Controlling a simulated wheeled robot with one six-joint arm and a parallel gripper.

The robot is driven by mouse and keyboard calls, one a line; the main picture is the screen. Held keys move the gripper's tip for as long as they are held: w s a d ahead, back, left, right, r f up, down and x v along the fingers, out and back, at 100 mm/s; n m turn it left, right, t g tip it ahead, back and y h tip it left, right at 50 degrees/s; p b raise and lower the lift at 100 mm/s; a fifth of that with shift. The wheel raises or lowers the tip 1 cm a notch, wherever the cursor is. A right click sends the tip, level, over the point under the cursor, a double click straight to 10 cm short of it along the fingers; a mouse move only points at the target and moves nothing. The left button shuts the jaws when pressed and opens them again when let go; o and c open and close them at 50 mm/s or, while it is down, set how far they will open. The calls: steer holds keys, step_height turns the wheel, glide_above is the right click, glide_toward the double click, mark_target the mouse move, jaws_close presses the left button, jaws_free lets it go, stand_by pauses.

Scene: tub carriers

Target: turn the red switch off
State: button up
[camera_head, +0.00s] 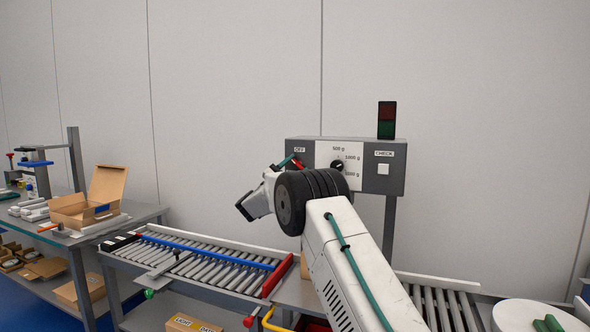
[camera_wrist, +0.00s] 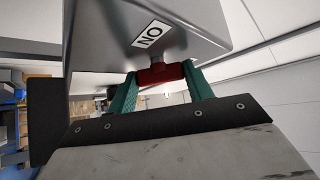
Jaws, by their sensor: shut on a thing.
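The red switch (camera_wrist: 158,75) sits on the grey control box (camera_wrist: 105,35), below a label that reads ON upside down in the wrist view. My gripper (camera_wrist: 160,78) has its two green fingers on either side of the red handle and is shut on it. In the head view, a bit of the red switch (camera_head: 298,163) shows at the left end of the box, below the OFF label (camera_head: 299,150), beside a green finger of my gripper (camera_head: 287,160). My arm hides part of the box's lower edge.
The box carries a black dial (camera_head: 337,166), a CHECK button (camera_head: 383,169) and a dark red-and-green signal lamp (camera_head: 387,119) on top. Roller conveyors (camera_head: 215,262) run below. A bench with an open cardboard box (camera_head: 88,200) stands left. The wall behind is bare.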

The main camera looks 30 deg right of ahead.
steer(key=m+g+y, duration=0.1)
steer(key=m+g, duration=0.1)
steer(key=m, duration=0.1)
steer(key=m+g+y, duration=0.1)
steer(key=m, duration=0.1)
steer(key=shift+w+a+m+g+y, duration=0.1)
steer(key=shift+m+g+y, duration=0.3)
steer(key=shift+r+m+g+y, duration=0.2)
steer(key=shift+m+g+y, duration=0.1)
steer(key=shift+m+y, duration=1.75)
steer(key=shift+m, duration=0.25)
steer(key=o, duration=1)
steer(key=shift+r, duration=0.1)
steer(key=a, duration=0.7)
steer(key=shift+w+a, duration=0.3)
steer(key=shift+w, duration=0.1)
